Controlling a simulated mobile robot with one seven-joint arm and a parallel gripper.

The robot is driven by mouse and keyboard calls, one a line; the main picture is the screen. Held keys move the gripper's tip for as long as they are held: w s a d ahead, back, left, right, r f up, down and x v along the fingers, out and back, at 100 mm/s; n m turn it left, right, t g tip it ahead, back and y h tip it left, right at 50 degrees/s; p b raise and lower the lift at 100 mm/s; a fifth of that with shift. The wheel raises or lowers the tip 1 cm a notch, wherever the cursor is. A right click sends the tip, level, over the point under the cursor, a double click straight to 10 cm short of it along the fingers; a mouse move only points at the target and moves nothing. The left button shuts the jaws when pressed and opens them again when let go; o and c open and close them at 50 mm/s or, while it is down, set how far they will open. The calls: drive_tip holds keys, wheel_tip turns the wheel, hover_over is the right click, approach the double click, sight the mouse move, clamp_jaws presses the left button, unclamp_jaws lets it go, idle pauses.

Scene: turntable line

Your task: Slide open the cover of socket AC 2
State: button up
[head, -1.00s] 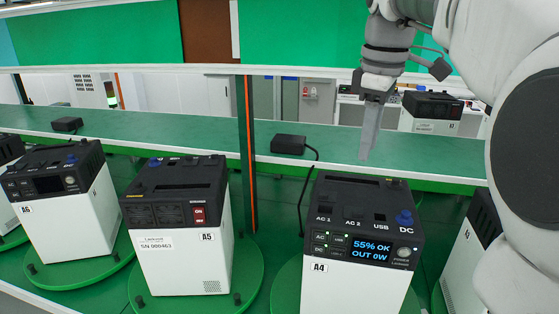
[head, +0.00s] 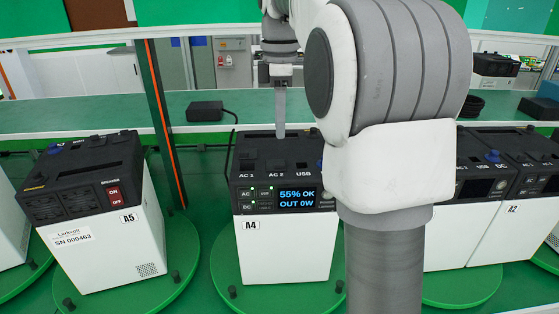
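Power unit A4 (head: 285,250) is a white box with a black top, standing on a green round turntable. Its top front edge carries sockets labelled AC 1, AC 2 and USB; the DC label is hidden behind my arm. Socket AC 2 (head: 276,164) shows as a dark patch above its label; whether its cover is open is too small to tell. My gripper (head: 280,133) points down at the rear of A4's top, just behind AC 2 in the picture. Its fingers show edge-on as one grey strip, so any gap between them is hidden. Contact cannot be judged.
Unit A5 (head: 105,250) stands on its own turntable to the left, with more units to the right, partly behind my arm. A dark post (head: 163,125) with an orange strip rises between A5 and A4. A black adapter (head: 205,111) with a cable lies on the shelf behind.

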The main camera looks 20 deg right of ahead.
sight(280, 163)
wheel_tip(280, 163, down, 9)
drive_tip(key=shift+r+b, duration=0.2)
drive_tip(key=shift+b, duration=0.25)
clamp_jaws()
idle(1.2)
